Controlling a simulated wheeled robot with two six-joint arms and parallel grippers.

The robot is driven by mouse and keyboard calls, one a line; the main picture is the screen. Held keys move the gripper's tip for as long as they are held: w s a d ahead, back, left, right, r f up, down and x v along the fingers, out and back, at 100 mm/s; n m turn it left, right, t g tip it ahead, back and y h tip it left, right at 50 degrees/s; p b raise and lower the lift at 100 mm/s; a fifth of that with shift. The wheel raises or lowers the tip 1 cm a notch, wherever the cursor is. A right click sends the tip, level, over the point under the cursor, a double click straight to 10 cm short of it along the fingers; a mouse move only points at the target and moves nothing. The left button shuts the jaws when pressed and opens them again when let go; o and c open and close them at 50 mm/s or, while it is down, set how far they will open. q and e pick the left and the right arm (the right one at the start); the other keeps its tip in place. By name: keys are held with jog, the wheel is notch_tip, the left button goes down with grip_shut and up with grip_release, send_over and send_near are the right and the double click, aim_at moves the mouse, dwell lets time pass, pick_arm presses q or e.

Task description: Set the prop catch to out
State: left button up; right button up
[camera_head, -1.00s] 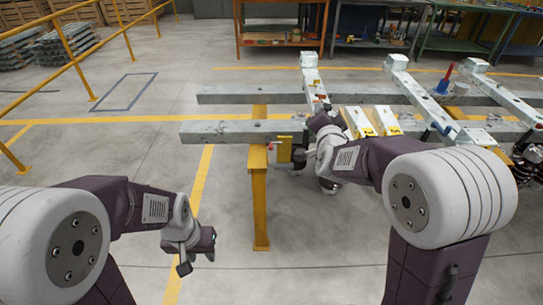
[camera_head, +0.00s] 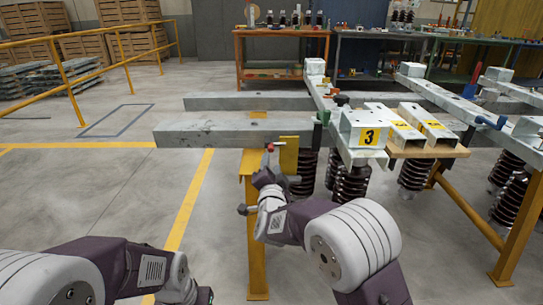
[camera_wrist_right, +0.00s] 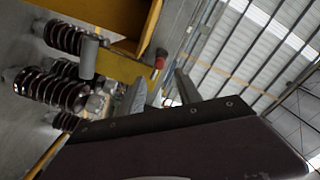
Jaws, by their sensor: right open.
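A small red-tipped part (camera_head: 270,148), which looks like the prop catch, stands by a yellow plate (camera_head: 289,156) at the top of the yellow post (camera_head: 256,235). Its lettering and exact setting are too small to tell. In the right wrist view the red tip (camera_wrist_right: 160,62) shows just beyond my open fingers, beside a yellow beam. My left gripper (camera_head: 198,296) is low at the bottom edge, partly cut off.
Grey steel beams (camera_head: 210,132) lie across the frame above my right arm. A metal block marked 3 (camera_head: 366,132) sits at right. Dark ribbed insulators (camera_head: 350,185) hang beneath. A grey cylinder (camera_wrist_right: 88,57) sticks out near the fingers.

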aim_at(272, 151)
jog(key=w+b, duration=0.1)
jog(key=w, duration=0.6)
jog(key=shift+w+f+b, duration=0.15)
jog(key=shift+w+b, duration=0.15)
jog(key=shift+b, duration=0.05)
pick_arm(q)
jog(key=shift+f, duration=0.35)
pick_arm(e)
jog(key=shift+w, duration=0.35)
grip_shut()
